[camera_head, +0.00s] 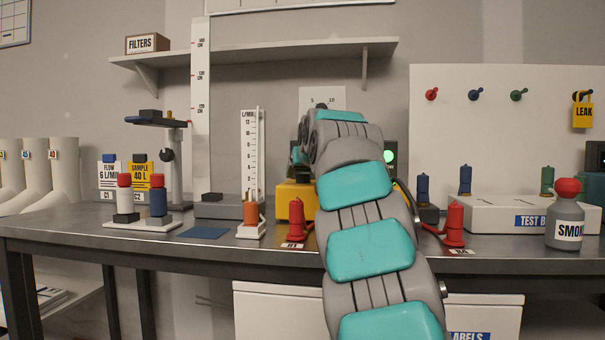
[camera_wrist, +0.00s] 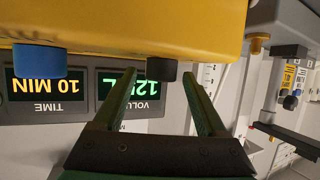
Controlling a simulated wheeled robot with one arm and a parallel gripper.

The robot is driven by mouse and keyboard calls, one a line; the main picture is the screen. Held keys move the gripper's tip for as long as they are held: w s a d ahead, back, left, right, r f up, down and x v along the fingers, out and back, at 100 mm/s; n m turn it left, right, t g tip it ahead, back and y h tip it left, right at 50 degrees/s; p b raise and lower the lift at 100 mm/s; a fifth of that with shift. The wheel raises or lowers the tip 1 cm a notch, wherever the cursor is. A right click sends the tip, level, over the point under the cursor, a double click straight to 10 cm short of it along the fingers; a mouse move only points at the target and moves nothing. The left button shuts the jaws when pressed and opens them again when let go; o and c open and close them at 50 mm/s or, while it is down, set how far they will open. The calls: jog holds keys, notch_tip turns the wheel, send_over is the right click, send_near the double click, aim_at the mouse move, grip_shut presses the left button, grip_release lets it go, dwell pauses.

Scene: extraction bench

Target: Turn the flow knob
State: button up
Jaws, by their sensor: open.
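The yellow pump unit (camera_head: 296,203) stands on the bench, mostly hidden behind my arm in the head view. In the wrist view its yellow body (camera_wrist: 130,25) fills the top, upside down. A black knob (camera_wrist: 162,71) and a blue knob (camera_wrist: 40,60) project from it; no label tells which is the flow knob. My gripper (camera_wrist: 159,74) is open, with its two fingertips on either side of the black knob in the picture, a gap showing at each side. The depth between fingers and knob is unclear. The head view hides my gripper behind the arm.
Displays read TIME 10 MIN (camera_wrist: 45,92) and VOLUME (camera_wrist: 130,93), partly covered by a finger. A flow tube (camera_head: 250,165) marked L/MIN stands left of the pump. Red fittings (camera_head: 297,221) and (camera_head: 454,224) flank my arm. A grey SMOKE bottle (camera_head: 565,221) stands right.

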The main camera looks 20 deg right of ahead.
jog(key=shift+w+d+f, duration=0.1)
jog(key=shift+w+f, duration=0.15)
jog(key=shift+w, duration=0.25)
grip_shut()
dwell(0.3)
